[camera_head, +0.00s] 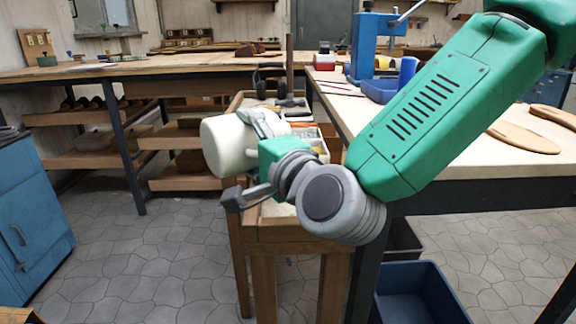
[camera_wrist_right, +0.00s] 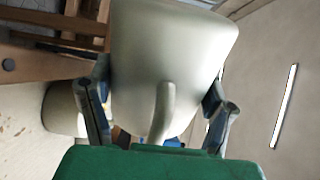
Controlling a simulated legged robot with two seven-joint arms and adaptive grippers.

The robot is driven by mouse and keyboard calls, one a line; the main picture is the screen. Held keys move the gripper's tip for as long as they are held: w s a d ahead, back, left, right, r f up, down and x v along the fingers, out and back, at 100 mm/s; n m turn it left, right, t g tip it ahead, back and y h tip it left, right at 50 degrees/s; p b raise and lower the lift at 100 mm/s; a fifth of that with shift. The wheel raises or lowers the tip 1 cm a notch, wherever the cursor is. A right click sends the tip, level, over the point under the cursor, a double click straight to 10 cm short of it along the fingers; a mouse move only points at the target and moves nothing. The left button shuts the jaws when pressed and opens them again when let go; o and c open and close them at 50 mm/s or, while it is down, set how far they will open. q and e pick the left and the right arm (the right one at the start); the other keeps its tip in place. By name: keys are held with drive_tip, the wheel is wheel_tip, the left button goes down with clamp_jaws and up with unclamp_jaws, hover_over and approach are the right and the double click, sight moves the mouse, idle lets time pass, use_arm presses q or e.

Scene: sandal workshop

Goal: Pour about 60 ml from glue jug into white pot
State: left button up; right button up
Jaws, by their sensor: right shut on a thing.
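The glue jug (camera_head: 228,146), a cream-white vessel, is held in the air over the narrow wooden stand and tipped well over, its broad end to the left in the head view. My right gripper (camera_head: 262,124) is shut on it. In the right wrist view the jug (camera_wrist_right: 172,50) fills the middle between the two fingers, its handle strip facing the camera. A cream rounded vessel (camera_wrist_right: 60,112), perhaps the white pot, shows beside the left finger, partly hidden by it. I cannot see the pot in the head view, nor any stream of glue. My left gripper is out of view.
The wooden stand (camera_head: 290,232) carries headphones (camera_head: 268,76) and small items. The pale worktable (camera_head: 455,180) at right holds a blue press (camera_head: 368,45), a blue bin (camera_head: 385,88) and sole shapes (camera_head: 525,137). A blue cabinet (camera_head: 32,215) stands left. Open floor lies between.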

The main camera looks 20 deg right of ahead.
drive_tip(key=shift+a, duration=0.7)
drive_tip(key=shift+d, duration=0.5)
drive_tip(key=shift+s+d+m, duration=0.1)
drive_tip(key=shift+d+m, duration=0.05)
drive_tip(key=shift+m, duration=0.15)
drive_tip(key=shift+a, duration=0.75)
drive_tip(key=shift+s+d+f, duration=0.1)
drive_tip(key=shift+d, duration=0.4)
drive_tip(key=shift+a, duration=0.25)
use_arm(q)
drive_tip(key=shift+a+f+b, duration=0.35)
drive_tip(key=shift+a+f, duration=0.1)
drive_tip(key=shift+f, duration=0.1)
use_arm(e)
drive_tip(key=shift+a+m, duration=0.15)
drive_tip(key=shift+m, duration=0.15)
